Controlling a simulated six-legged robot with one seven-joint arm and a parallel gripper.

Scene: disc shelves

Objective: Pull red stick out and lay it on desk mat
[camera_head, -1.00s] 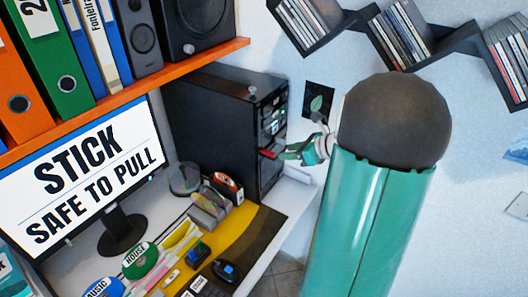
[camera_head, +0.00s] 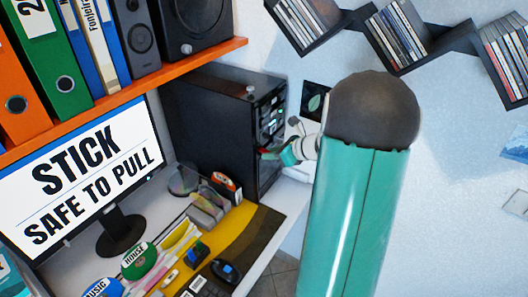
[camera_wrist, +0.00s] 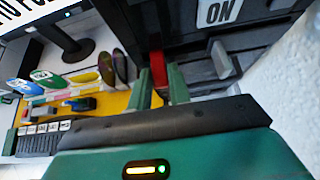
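The red stick (camera_wrist: 158,70) sticks out of the front of the black computer tower (camera_head: 215,120). In the wrist view it shows between the two green fingers of my gripper (camera_wrist: 161,88), one on each side. The fingers stand apart, with a gap between them; whether they touch the stick I cannot tell. In the head view my gripper (camera_head: 276,153) is at the tower's front and covers most of the stick. The desk mat (camera_head: 238,228), yellow and dark, lies on the desk below. The monitor (camera_head: 85,175) reads "STICK SAFE TO PULL".
A mouse (camera_head: 226,270), a keyboard (camera_head: 205,287) and several desk items, including a disc holder (camera_head: 208,210), stand on or beside the mat. An orange shelf (camera_head: 130,97) with binders hangs above. Disc shelves (camera_head: 400,40) are on the wall at right.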

